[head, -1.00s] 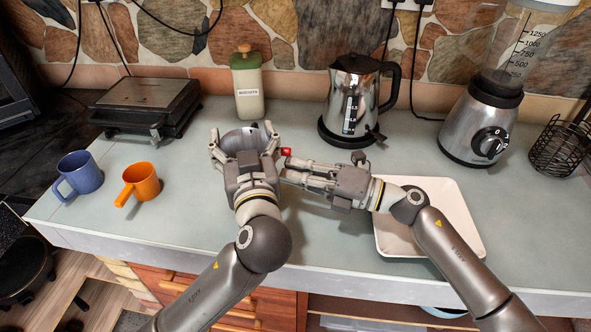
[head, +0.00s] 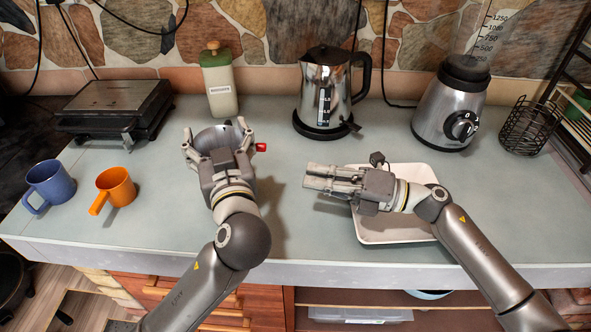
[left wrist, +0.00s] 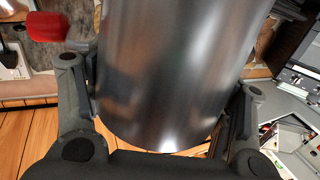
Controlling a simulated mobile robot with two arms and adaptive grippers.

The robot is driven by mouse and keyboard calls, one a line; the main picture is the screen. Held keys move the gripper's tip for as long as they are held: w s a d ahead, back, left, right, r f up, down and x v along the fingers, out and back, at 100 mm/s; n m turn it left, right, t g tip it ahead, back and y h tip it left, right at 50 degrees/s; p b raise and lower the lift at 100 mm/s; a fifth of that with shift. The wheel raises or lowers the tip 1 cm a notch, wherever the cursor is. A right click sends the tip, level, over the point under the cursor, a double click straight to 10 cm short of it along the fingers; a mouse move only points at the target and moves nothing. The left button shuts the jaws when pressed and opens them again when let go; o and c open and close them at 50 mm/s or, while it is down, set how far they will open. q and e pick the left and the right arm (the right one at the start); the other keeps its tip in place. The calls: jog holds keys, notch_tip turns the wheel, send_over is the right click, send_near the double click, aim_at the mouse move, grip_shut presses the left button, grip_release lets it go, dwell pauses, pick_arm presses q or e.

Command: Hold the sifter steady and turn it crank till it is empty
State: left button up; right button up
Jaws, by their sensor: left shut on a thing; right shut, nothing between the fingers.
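The sifter (head: 212,139) is a shiny metal cylinder above the counter, left of centre. My left gripper (head: 216,135) is shut around it, with a finger on each side. In the left wrist view the sifter's bare metal wall (left wrist: 175,75) fills the middle between the fingers. The crank's red knob (head: 261,147) sticks out on the sifter's right; it also shows in the left wrist view (left wrist: 45,27). My right gripper (head: 306,178) is shut and empty, to the right of the knob and apart from it. The sifter's inside is hidden.
A white tray (head: 385,236) lies partly under my right gripper.

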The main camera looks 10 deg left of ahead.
jog(key=shift+o, duration=1.2)
jog(key=shift+d+r, duration=0.1)
jog(key=shift+d, duration=0.3)
jog(key=o, duration=0.3)
jog(key=w+r+n, duration=0.1)
jog(key=n, duration=0.1)
jog(key=d+r+n+g, duration=0.1)
jog(key=n, duration=0.1)
jog(key=w+r+n+g, duration=0.1)
jog(key=r+n, duration=0.1)
jog(key=shift+w+d+h, duration=0.3)
jog(key=shift+d, duration=0.05)
jog(key=a, duration=1.1)
jog(key=shift+a, duration=0.35)
jog(key=shift+r, duration=0.1)
grip_shut()
